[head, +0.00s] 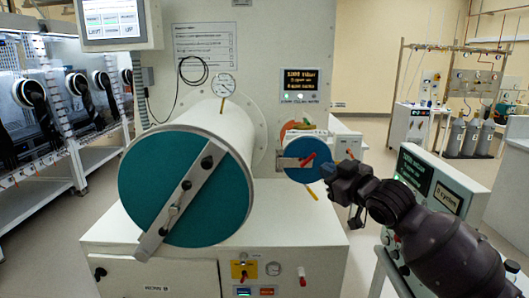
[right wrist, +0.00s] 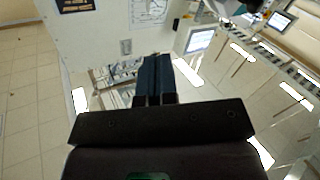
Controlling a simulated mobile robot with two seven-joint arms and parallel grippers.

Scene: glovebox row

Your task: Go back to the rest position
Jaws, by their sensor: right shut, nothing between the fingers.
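My right gripper (head: 334,172) reaches in from the right in the head view. Its fingertips are close to the blue door of the small antechamber (head: 303,170) in the picture, but I cannot tell whether they touch it. In the right wrist view the two dark fingers of the right gripper (right wrist: 154,72) lie side by side, shut, with nothing between them. The large antechamber (head: 185,190) has a teal round door with a grey bar across it, and the door looks closed. My left gripper is not in view.
A white cabinet (head: 120,235) stands under the antechambers. A console with a dark screen (head: 415,168) stands close to my right arm. Gloveboxes with black gloves (head: 35,92) line the left. A gas-bottle rack (head: 465,80) stands at the back right. Floor shows behind the console.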

